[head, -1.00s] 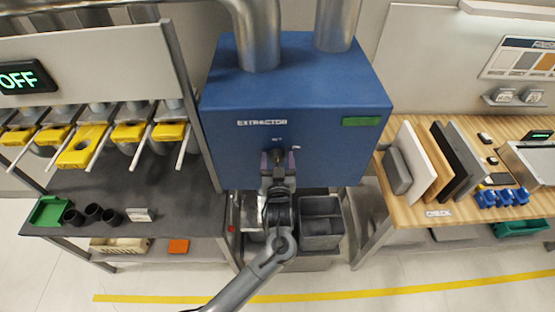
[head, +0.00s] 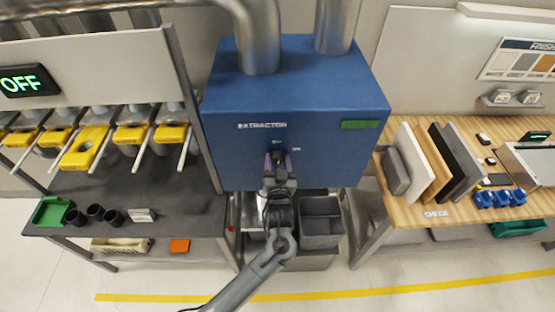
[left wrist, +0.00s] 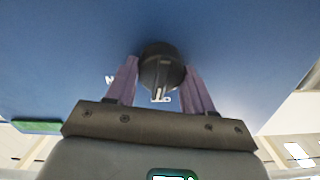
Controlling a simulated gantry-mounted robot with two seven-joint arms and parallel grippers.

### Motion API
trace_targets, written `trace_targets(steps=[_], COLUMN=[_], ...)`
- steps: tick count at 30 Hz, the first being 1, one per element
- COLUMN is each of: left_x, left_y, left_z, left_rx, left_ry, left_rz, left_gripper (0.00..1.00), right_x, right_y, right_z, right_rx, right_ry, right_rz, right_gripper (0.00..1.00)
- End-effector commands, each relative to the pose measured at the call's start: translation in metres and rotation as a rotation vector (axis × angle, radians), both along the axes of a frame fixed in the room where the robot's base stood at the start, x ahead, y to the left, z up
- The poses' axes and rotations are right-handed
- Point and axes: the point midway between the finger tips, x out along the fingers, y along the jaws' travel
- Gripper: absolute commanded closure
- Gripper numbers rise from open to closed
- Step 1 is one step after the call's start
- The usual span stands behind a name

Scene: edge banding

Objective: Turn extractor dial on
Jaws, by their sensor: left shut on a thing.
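The blue extractor box (head: 340,160) stands in the middle of the head view, labelled EXTRACTOR, with a green panel (head: 361,124) at its upper right. Its black dial (left wrist: 161,68) is in the left wrist view, with a pale mark on its lower side and white lettering partly hidden around it. My left gripper (head: 278,160) is at the box's front face. Its purple fingers (left wrist: 161,78) are on both sides of the dial, shut on it. In the head view the gripper largely hides the dial. My right gripper is not in view.
A sign (head: 28,80) at left reads OFF in green. Yellow-handled gates (head: 85,147) hang above the dark left bench (head: 180,215). Grey bins (head: 320,222) sit below the extractor. A wooden bench (head: 410,211) with upright boards stands at right.

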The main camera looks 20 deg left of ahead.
Motion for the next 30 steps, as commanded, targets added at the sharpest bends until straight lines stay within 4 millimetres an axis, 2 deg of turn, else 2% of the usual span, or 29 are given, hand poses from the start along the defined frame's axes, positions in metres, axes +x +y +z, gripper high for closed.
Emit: trace_targets(steps=[1, 15, 30], left_x=[0.0, 0.001, 0.001], left_y=[0.0, -0.002, -0.003], left_z=[0.003, 0.002, -0.001], left_rx=[0.035, 0.443, 0.881], left_ry=[0.016, 0.186, 0.369], left_rz=[0.0, 0.0, 0.0], left_gripper=[0.78, 0.78, 0.78], right_x=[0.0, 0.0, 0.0], right_y=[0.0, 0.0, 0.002], right_z=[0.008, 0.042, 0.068], right_rx=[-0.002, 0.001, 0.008], right_ry=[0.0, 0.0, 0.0], right_rz=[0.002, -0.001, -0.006], right_gripper=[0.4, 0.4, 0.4])
